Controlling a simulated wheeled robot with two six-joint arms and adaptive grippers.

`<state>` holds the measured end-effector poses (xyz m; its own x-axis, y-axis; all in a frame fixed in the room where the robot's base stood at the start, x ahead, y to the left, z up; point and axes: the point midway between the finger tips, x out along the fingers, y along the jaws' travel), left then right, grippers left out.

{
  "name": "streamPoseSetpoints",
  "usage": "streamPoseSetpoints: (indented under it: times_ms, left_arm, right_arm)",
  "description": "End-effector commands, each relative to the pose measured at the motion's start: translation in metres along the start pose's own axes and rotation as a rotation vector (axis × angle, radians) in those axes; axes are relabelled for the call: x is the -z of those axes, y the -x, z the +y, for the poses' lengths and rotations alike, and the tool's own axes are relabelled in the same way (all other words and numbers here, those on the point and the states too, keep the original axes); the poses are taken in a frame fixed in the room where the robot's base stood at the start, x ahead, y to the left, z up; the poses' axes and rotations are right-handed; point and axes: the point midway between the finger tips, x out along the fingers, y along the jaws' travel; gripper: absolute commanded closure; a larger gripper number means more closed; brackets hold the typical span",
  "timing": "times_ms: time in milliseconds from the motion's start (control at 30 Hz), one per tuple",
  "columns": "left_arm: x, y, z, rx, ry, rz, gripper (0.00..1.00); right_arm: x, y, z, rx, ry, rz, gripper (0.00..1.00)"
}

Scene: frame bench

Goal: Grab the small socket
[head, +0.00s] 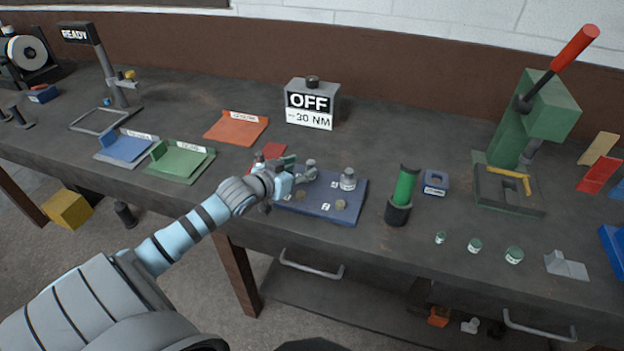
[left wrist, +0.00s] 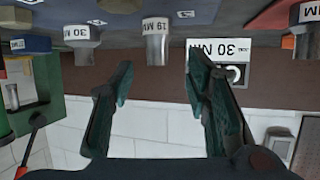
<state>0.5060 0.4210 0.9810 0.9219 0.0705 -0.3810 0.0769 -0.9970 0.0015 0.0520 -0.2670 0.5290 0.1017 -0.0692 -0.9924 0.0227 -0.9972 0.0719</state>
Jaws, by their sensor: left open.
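Grey metal sockets stand on a blue mat (head: 318,203) near the bench's front edge. In the head view a larger socket (head: 347,180) stands at the mat's right, and a smaller one (head: 311,168) stands near my gripper. My left gripper (head: 287,184) is open at the mat's left side and partly hides it. In the left wrist view, which is upside down, a socket labelled 19 MM (left wrist: 156,40) shows beyond and between my open fingers (left wrist: 160,85). A wider socket (left wrist: 80,35) is to its left. Another labelled piece (left wrist: 307,35) is cut off at the right edge. My right gripper is out of view.
A grey box reading OFF and 30 NM (head: 311,104) stands behind the mat. A green cylinder (head: 405,186) in a black holder and a blue block (head: 435,183) are to the right. A green press (head: 530,125) stands farther right. Coloured trays lie to the left.

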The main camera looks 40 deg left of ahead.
Motion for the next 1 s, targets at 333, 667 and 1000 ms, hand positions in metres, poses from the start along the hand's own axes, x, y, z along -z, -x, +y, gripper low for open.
streamPoseSetpoints:
  times_ms: [333, 667, 1000]
  left_arm:
    - [0.006, -0.055, 0.004, -0.001, 0.002, 0.000, 0.56]
    - [0.008, -0.058, 0.004, -0.002, -0.003, -0.002, 0.71]
    - [0.008, -0.058, 0.004, -0.001, -0.003, -0.002, 1.00]
  right_arm:
    - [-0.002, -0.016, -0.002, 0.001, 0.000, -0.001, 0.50]
    - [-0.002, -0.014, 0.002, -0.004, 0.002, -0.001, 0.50]
    - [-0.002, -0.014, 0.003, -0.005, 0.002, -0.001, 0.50]
